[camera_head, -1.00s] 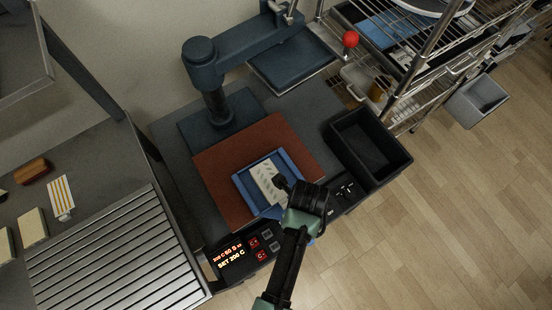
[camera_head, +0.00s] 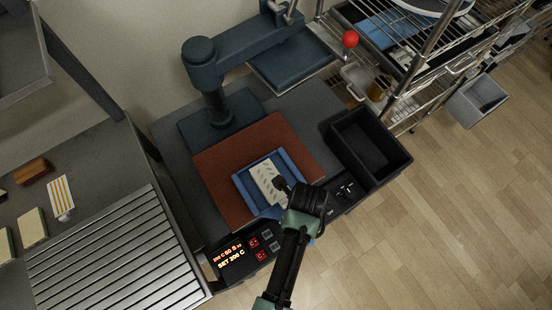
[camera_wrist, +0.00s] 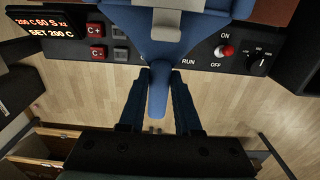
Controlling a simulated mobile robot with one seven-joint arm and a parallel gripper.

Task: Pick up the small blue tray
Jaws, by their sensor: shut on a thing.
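The small blue tray (camera_head: 242,192) lies on the reddish-brown pad of the press and appears flat there. A white patterned piece (camera_head: 265,181) sits inside it. My gripper (camera_head: 290,192) reaches in from the front right and covers the tray's near right part. In the wrist view the tray (camera_wrist: 155,45) is at the top, and its blue handle (camera_wrist: 158,100) runs down between the two dark fingers. My gripper (camera_wrist: 158,78) is shut on this handle. I cannot tell whether the tray touches the pad all over.
The reddish-brown pad (camera_head: 222,205) lies on the press base, with the raised press plate (camera_head: 292,62) swung to the back right. A black bin (camera_head: 368,146) stands right of the pad. The control panel (camera_head: 243,254) is at the front. A slatted metal surface (camera_head: 105,260) is at left.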

